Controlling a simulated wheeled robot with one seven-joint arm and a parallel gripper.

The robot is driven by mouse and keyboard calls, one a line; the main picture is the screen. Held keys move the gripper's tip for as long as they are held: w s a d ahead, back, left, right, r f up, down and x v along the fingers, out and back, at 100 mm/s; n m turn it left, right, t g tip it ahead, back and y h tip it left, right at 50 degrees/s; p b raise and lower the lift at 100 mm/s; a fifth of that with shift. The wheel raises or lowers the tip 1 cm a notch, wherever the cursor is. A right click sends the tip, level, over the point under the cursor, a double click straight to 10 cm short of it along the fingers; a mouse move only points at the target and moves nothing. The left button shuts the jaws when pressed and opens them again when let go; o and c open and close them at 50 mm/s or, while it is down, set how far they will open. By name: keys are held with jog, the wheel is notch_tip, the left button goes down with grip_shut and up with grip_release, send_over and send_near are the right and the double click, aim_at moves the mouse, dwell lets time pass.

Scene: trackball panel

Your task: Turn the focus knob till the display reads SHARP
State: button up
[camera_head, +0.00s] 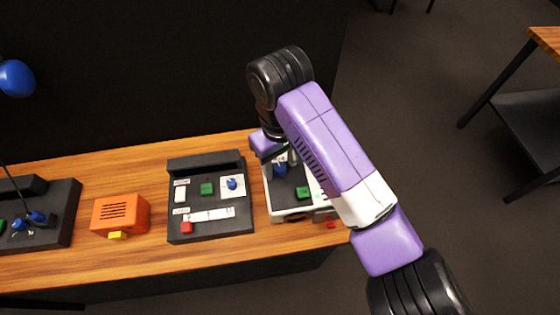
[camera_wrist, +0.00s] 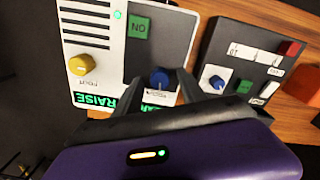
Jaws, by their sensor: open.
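The white and grey panel (camera_wrist: 160,38) shows in the wrist view with a yellow knob (camera_wrist: 81,65), a green ON button (camera_wrist: 138,29) and a blue knob (camera_wrist: 159,78). A green display (camera_wrist: 95,101) by the yellow knob reads RAISE. A second green display (camera_wrist: 157,108) by the blue knob is partly hidden by my gripper, and its full word cannot be read. My gripper (camera_wrist: 158,85) is open, with one finger on each side of the blue knob; contact cannot be told. In the head view, the blue knob (camera_head: 280,170) shows beside my arm, which hides much of the panel.
Further left are an orange box (camera_head: 120,214) and another dark device (camera_head: 64,220). Bare wooden bench (camera_head: 40,268) runs along the front.

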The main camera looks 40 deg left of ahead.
jog(key=shift+c, duration=0.2)
grip_shut()
jog(key=shift+r+n+p, duration=0.1)
jog(key=shift+n+p, duration=0.7)
jog(key=shift+n, duration=0.2)
jog(key=shift+n+p, duration=0.45)
jog(key=shift+n, duration=0.95)
jog(key=shift+o, duration=0.2)
grip_release()
